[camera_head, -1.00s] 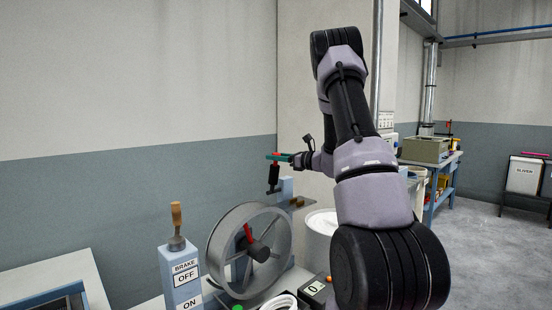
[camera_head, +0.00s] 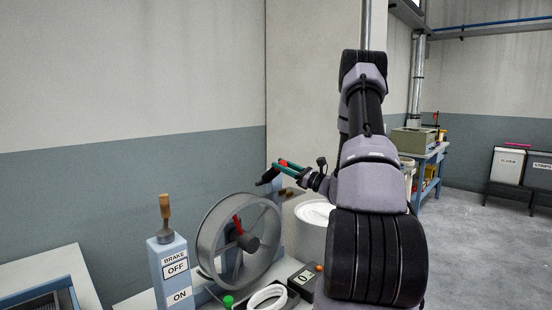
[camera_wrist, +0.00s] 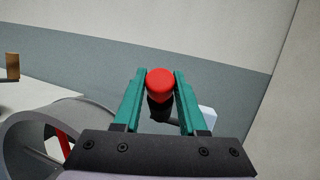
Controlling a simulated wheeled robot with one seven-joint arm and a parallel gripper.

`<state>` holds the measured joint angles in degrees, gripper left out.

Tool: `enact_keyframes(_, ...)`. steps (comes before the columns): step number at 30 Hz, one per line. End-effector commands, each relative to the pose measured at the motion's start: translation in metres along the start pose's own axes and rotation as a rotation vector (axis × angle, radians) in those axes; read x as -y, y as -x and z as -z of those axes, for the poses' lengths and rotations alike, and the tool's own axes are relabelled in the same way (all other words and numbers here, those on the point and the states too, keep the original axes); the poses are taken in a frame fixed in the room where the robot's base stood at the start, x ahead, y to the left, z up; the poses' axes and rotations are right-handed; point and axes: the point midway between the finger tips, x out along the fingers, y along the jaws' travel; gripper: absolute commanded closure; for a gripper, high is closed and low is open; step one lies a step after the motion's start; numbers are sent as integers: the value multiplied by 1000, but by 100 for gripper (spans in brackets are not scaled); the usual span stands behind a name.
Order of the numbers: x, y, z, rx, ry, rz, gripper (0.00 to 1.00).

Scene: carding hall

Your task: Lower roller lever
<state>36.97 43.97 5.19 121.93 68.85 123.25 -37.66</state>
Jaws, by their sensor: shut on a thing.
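The roller lever has a black grip (camera_head: 268,177) and a red end knob (camera_wrist: 160,83). It stands at the blue post behind the big grey wheel and is tilted in the head view. My gripper (camera_head: 284,164) has green fingers, which also show in the wrist view (camera_wrist: 160,90). They are shut on the lever at its red knob, one finger on each side. The lever's lower end and pivot are partly hidden by the gripper and the wheel.
The grey wheel (camera_head: 208,245) with a red spoke stands in front of the lever. A brake box (camera_head: 170,270) with a wooden handle is at left. A white-topped drum (camera_head: 316,212) and a small counter box (camera_head: 304,280) are to the right. The wall is close behind.

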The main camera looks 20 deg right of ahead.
Motion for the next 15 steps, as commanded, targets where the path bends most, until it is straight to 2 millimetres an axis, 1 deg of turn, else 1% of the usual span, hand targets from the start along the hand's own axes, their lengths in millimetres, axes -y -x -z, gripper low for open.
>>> enact_keyframes(1, 0, 8, 7, 43, 0, 9, 100)
enact_keyframes(3, -2, 16, 12, 108, 18, 12, 100)
enact_keyframes(10, -9, 35, 32, 302, 72, 20, 100)
enact_keyframes(15, -13, 46, 47, 428, 108, 25, 100)
